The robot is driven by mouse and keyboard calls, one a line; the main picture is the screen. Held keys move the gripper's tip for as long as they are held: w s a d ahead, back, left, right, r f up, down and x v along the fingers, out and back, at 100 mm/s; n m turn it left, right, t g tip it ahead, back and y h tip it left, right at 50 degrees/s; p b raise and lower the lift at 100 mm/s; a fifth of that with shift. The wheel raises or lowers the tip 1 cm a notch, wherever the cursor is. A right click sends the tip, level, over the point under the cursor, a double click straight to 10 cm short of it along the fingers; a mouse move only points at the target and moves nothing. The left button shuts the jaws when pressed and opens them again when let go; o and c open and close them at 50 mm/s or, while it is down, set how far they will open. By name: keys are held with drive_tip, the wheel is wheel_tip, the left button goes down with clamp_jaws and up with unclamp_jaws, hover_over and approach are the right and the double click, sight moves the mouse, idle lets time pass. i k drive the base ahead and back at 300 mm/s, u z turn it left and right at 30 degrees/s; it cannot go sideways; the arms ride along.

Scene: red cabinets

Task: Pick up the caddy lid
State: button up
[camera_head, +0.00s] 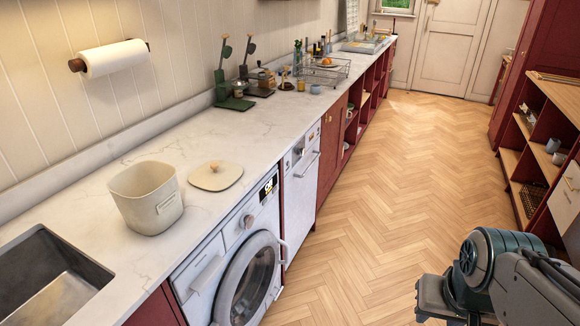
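The caddy lid (217,177) is a flat, rounded cream lid with a small wooden knob on top. It lies on the white marble counter, to the right of the open cream caddy (146,198), apart from it. My gripper (428,300) is at the lower right of the head view, over the wooden floor and well away from the counter. Only part of it shows, and I cannot see whether its fingers are open or shut. Nothing hides the lid.
A sink (50,278) is at the lower left. A washing machine (245,270) and a dishwasher (301,185) stand under the counter (180,140). Green kitchen tools (236,102) and a dish rack (325,70) are farther back. The floor (390,190) is clear between the cabinets.

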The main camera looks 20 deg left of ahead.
sight(213, 175)
drive_tip(key=i, duration=1.6)
drive_tip(key=u, duration=1.8)
drive_tip(key=i, duration=0.8)
drive_tip(key=u, duration=0.85)
